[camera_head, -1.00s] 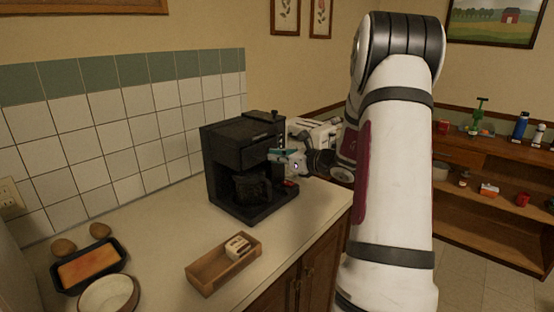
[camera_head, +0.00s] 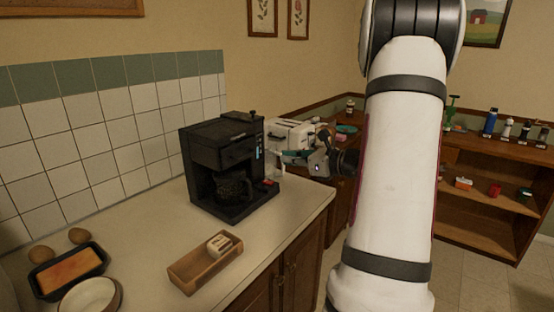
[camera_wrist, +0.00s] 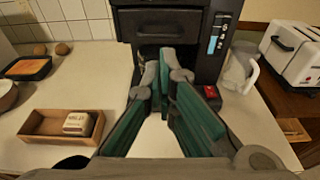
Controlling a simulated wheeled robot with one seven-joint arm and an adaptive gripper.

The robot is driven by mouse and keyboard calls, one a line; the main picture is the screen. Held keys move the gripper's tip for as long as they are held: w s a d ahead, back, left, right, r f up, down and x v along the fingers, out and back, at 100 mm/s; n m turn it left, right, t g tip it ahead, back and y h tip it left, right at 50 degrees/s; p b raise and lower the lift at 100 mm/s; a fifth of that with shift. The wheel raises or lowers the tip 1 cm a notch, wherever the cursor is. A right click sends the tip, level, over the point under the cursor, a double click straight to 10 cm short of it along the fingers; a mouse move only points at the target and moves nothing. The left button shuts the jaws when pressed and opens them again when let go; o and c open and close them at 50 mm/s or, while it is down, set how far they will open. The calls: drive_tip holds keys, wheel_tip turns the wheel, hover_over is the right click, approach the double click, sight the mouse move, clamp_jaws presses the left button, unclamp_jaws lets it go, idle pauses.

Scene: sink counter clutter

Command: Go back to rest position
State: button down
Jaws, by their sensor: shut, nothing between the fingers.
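My gripper (camera_head: 284,155) is at the right of the black coffee maker (camera_head: 212,143) in the head view, with a teal finger showing. In the wrist view my gripper (camera_wrist: 163,72) has its two teal fingers converging at the tips, with nothing between them. The coffee maker (camera_wrist: 165,22) is in front of the fingertips there; I cannot tell the exact gap. A glass carafe (camera_head: 232,187) sits in the coffee maker. My white arm covers much of the right half of the head view.
A wooden tray (camera_head: 190,283) holding a small white block (camera_head: 219,244) lies on the counter. A loaf pan (camera_head: 46,289), a bowl (camera_head: 92,297) and two brown eggs or potatoes are at left. A white toaster (camera_head: 290,132) stands behind my gripper. Wooden shelves (camera_head: 485,231) are at right.

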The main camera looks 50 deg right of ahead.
drive_tip(key=shift+s, duration=0.35)
drive_tip(key=a+r+n+g+y, duration=0.3)
drive_tip(key=a+n, duration=0.4)
drive_tip(key=a, duration=0.7)
drive_tip(key=a+r+n+g+y, duration=0.1)
drive_tip(key=a+n+g+y, duration=0.2)
drive_tip(key=a+n+g, duration=0.75)
drive_tip(key=s+a+n+t+h, duration=0.3)
drive_tip(key=s+a+n+h, duration=0.4)
drive_tip(key=s+a+n, duration=0.6)
drive_tip(key=s+n, duration=0.4)
drive_tip(key=shift+s+a+r, duration=0.2)
drive_tip(key=shift+a, duration=0.2)
drive_tip(key=shift+n, duration=0.25)
